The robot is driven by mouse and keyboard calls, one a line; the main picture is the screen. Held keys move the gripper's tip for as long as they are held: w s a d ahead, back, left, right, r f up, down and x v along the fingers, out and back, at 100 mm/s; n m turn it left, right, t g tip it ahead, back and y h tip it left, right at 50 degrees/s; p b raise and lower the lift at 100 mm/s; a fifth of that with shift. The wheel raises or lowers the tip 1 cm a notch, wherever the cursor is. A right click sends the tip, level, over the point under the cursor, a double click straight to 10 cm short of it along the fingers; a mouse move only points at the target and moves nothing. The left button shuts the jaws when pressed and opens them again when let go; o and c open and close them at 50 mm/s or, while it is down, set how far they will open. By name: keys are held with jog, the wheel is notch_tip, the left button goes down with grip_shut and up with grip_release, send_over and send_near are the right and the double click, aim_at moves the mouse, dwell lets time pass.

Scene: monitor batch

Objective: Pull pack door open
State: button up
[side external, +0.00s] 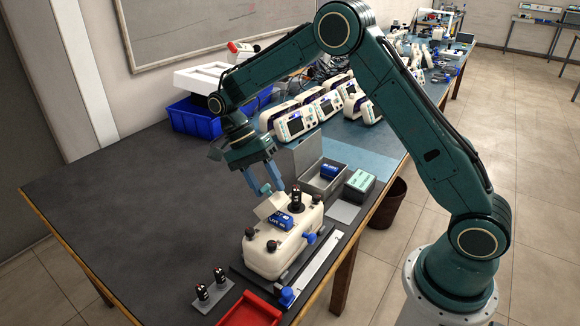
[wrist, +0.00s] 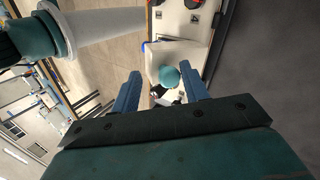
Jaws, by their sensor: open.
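The cream pack device (side external: 270,257) sits on a dark fixture near the table's right edge. Its cream door (side external: 266,206) stands tilted up from the top, beside a blue battery block (side external: 281,221). In the wrist view the door (wrist: 180,53) appears as a pale panel, with a round teal knob (wrist: 169,77) in front of it. My gripper (side external: 268,190) is open, with its blue fingers pointing down close above the door. In the wrist view the fingers (wrist: 159,80) stand apart on either side of the knob. I cannot tell whether they touch the door.
A grey open box (side external: 322,175) with a blue block and a green-topped box (side external: 360,183) stand behind the device. A red tray (side external: 250,311) and a holder with two black cylinders (side external: 212,290) are in front. The table's left side is clear.

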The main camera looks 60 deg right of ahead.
aim_at(281, 200)
jog(key=shift+s, duration=0.75)
jog(key=shift+s+f+t, duration=0.15)
jog(key=shift+s+t, duration=0.6)
jog(key=shift+t, duration=0.15)
jog(key=shift+s+f+t, duration=0.35)
jog(key=shift+s+t, duration=0.25)
jog(key=shift+t, duration=0.15)
jog(key=shift+s+f+t, duration=0.3)
jog(key=shift+s+t, duration=0.3)
jog(key=shift+t, duration=0.2)
jog(key=shift+s+f+t, duration=0.35)
jog(key=shift+s+t, duration=0.25)
jog(key=shift+t, duration=0.15)
notch_tip(281, 200, up, 15)
jog(key=s+d+r+n+t, duration=0.1)
jog(key=s+r+n+t, duration=0.2)
jog(key=s+n, duration=0.4)
jog(key=shift+s+r+n, duration=0.4)
jog(key=shift+s+r, duration=0.25)
jog(key=shift+s, duration=0.5)
jog(key=shift+w, duration=0.1)
